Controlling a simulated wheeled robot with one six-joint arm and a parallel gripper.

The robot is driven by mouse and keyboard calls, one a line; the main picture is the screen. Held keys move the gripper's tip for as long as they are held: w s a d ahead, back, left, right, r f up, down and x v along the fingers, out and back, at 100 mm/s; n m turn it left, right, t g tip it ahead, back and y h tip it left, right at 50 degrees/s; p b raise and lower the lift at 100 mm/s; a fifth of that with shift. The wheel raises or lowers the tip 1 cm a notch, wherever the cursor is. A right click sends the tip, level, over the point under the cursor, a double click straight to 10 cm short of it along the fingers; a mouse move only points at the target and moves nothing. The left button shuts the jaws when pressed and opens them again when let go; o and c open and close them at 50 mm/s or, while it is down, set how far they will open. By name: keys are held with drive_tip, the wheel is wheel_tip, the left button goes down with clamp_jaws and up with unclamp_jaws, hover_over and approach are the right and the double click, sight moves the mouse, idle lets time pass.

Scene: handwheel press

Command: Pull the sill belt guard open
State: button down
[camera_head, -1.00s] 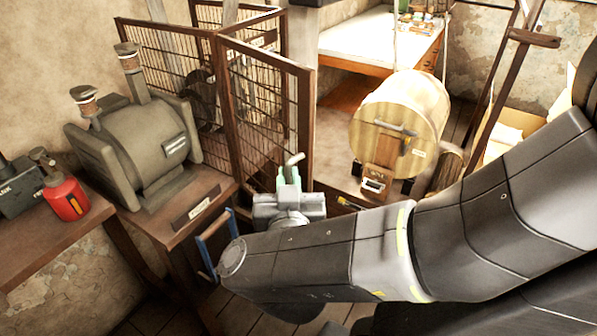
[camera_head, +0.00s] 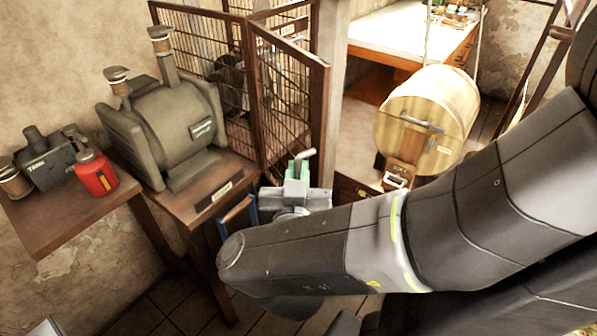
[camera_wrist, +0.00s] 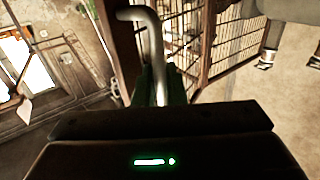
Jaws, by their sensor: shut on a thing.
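The belt guard appears to be the brown-framed wire mesh cage; its front mesh panel (camera_head: 290,95) stands at an angle out from the cage in the head view. Its mesh also shows in the wrist view (camera_wrist: 232,40). A bent grey metal handle (camera_head: 305,154) stands at the panel's lower outer edge. My gripper (camera_head: 297,172) is shut on this handle; in the wrist view the handle (camera_wrist: 150,35) rises between the dark green fingers and bends left at its top. Its joint with the panel is hidden behind my gripper.
A grey machine (camera_head: 165,130) stands on a wooden bench at left, with a red canister (camera_head: 96,174) beside it. A wooden drum (camera_head: 430,110) stands to the right. Bare floor (camera_head: 170,305) shows at the lower left.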

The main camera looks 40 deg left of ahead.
drive_tip(key=c, duration=1.6)
unclamp_jaws()
drive_tip(key=shift+a+r, duration=0.1)
drive_tip(key=shift+r, duration=0.05)
drive_tip(key=shift+c, duration=0.2)
drive_tip(key=shift+s, duration=0.1)
drive_tip(key=v, duration=0.7)
drive_tip(key=shift+x, duration=2.75)
